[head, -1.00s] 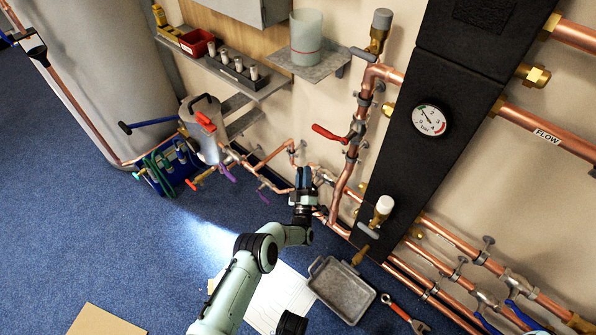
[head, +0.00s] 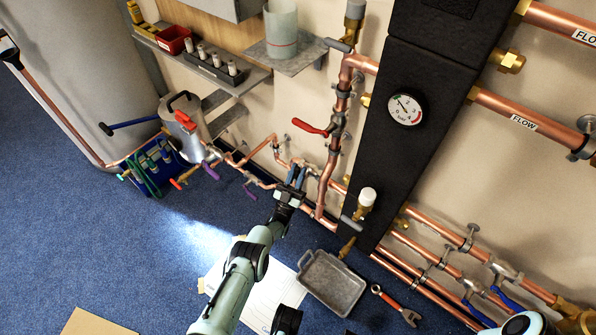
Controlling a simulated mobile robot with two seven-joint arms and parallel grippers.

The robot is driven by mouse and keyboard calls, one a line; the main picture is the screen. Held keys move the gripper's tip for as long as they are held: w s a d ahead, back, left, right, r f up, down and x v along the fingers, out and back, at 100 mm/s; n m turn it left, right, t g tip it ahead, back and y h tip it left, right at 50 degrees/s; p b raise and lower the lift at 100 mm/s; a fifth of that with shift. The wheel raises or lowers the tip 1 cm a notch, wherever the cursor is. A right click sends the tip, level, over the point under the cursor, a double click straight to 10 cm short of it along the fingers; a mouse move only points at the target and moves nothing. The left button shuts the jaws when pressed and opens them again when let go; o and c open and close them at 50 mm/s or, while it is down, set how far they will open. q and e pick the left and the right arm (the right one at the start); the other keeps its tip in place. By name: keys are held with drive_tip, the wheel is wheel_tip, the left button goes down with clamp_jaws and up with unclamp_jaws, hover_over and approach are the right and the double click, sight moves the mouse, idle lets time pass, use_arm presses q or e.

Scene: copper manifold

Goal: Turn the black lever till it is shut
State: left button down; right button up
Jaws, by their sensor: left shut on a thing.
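My left gripper (head: 295,178) is at the low copper pipework (head: 262,183) in the middle of the head view. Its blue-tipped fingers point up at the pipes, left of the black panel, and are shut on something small. The black lever cannot be made out apart from the dark fingers. It appears to be the thing between them, so its angle is hidden. My right gripper is not in view.
A red lever (head: 310,128) sits on the upright pipe just above my left gripper. A grey tray (head: 332,283) and an orange wrench (head: 397,305) lie on the floor. A gauge (head: 405,109) is on the black panel (head: 400,165).

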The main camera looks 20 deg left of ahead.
use_arm(q)
drive_tip(key=shift+d+m+h, duration=0.3)
drive_tip(key=shift+m+h, duration=0.3)
drive_tip(key=shift+h, duration=0.1)
drive_tip(key=c, duration=1.1)
unclamp_jaws()
drive_tip(key=shift+o, duration=0.2)
drive_tip(key=shift+s+a+f, duration=0.15)
drive_tip(key=shift+s+f, duration=0.25)
drive_tip(key=v, duration=1.2)
drive_tip(key=shift+s+f, duration=0.1)
drive_tip(key=shift+f, duration=0.05)
